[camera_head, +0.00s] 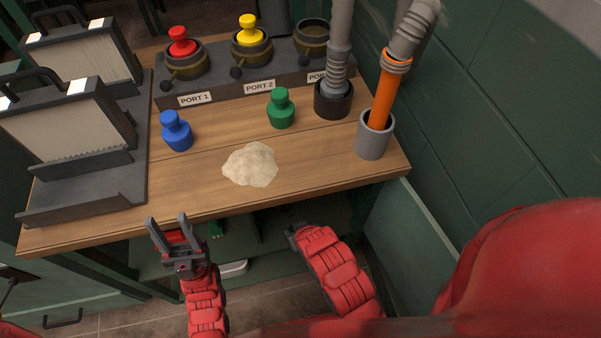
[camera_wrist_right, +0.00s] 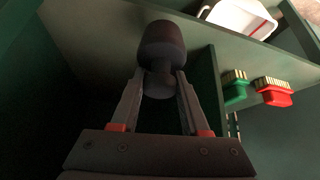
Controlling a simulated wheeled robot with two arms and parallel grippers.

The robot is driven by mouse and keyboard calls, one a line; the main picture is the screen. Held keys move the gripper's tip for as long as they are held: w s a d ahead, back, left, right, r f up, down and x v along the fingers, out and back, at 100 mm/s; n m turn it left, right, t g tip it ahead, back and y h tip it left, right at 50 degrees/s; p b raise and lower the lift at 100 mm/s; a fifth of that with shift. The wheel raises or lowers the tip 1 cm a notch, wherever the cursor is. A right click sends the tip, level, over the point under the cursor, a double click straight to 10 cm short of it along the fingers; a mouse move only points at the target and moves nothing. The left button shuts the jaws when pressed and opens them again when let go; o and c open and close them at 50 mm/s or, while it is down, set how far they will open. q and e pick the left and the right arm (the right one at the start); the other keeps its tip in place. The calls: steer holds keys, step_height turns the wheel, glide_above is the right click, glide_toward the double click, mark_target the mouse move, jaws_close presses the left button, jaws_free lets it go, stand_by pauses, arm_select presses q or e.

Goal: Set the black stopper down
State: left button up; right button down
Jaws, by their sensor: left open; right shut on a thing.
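The black stopper (camera_wrist_right: 163,45) is in the right wrist view, between the fingertips of my right gripper (camera_wrist_right: 160,82), which is shut on its narrow neck. Its wide end points away from the gripper. Behind it is a green shelf surface; I cannot tell whether the stopper touches it. In the head view the right hand reaches below the table's front edge, and its fingers and the stopper are hidden. My left gripper (camera_head: 168,222) is open and empty in front of the table edge.
The wooden table (camera_head: 330,180) bears a blue stopper (camera_head: 177,131), a green stopper (camera_head: 281,109) and a powder heap (camera_head: 251,165). Red (camera_head: 179,41) and yellow (camera_head: 249,31) stoppers sit in ports; the third port (camera_head: 312,37) is open.

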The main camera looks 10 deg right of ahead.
steer(key=shift+w+d+f, duration=0.8)
steer(key=shift+w+d, duration=0.9)
steer(key=shift+w, duration=0.15)
steer(key=shift+w+d+f, duration=0.85)
steer(key=shift+w+d, duration=0.8)
steer(key=shift+w, duration=0.2)
steer(key=shift+w+d+f, duration=0.8)
steer(key=shift+w+d, duration=0.9)
steer(key=shift+w, duration=0.15)
steer(key=shift+f, duration=0.1)
steer(key=shift+c, duration=2)
jaws_free()
steer(key=a+v, duration=0.1)
steer(key=v, duration=0.6)
steer(key=shift+s+d+r, duration=0.2)
steer(key=shift+d+r, duration=0.1)
steer(key=shift+d, duration=0.2)
